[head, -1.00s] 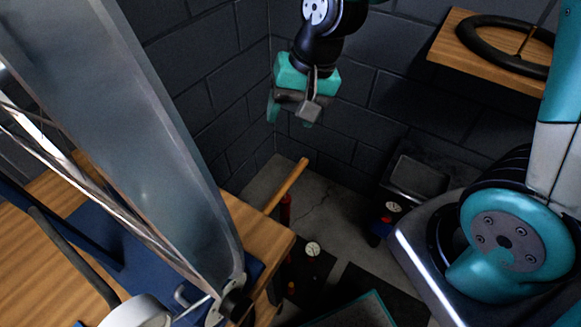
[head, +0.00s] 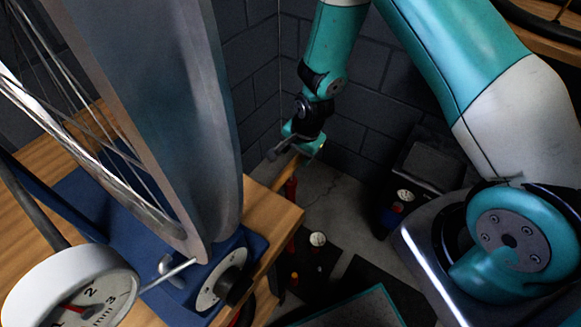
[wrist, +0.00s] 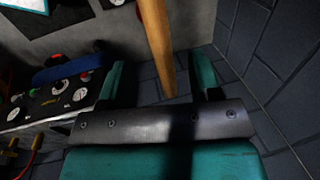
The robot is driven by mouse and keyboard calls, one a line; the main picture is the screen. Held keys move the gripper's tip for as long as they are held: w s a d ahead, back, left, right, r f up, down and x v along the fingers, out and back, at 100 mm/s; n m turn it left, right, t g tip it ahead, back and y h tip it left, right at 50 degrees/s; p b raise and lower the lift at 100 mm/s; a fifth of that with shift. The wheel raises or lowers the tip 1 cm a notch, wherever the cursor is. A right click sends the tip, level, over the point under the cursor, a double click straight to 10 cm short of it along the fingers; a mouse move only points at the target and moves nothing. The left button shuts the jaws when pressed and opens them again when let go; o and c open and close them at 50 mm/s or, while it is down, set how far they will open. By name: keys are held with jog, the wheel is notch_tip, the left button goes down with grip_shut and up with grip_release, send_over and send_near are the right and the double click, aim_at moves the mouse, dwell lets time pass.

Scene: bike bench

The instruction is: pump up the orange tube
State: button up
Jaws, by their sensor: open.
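A wooden bar handle (head: 288,168) rises above a red upright cylinder (head: 291,188), seemingly a floor pump, beyond the bench edge. My gripper (head: 298,148) is beside the handle's top and hides part of it. In the wrist view, the handle (wrist: 158,42) runs between the open fingers of my gripper (wrist: 165,75); contact with them cannot be told. A white gauge (head: 318,239) sits near the pump's foot. An orange-red hose-like piece (wrist: 29,158) shows at lower left of the wrist view; I cannot tell if it is the orange tube.
A wheel rim (head: 165,110) in a blue stand and a white dial (head: 75,290) fill the left, on the wooden bench (head: 275,210). A blue unit with a gauge (head: 404,196) stands on the floor at right. Block walls (head: 365,110) close the back.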

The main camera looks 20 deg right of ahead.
aim_at(294, 163)
jog(key=f, duration=0.2)
jog(key=w+f, duration=0.1)
jog(key=f, duration=0.2)
jog(key=a+f, duration=0.1)
jog(key=f, duration=0.2)
jog(key=shift+w+f, duration=0.15)
jog(key=shift+w, duration=0.05)
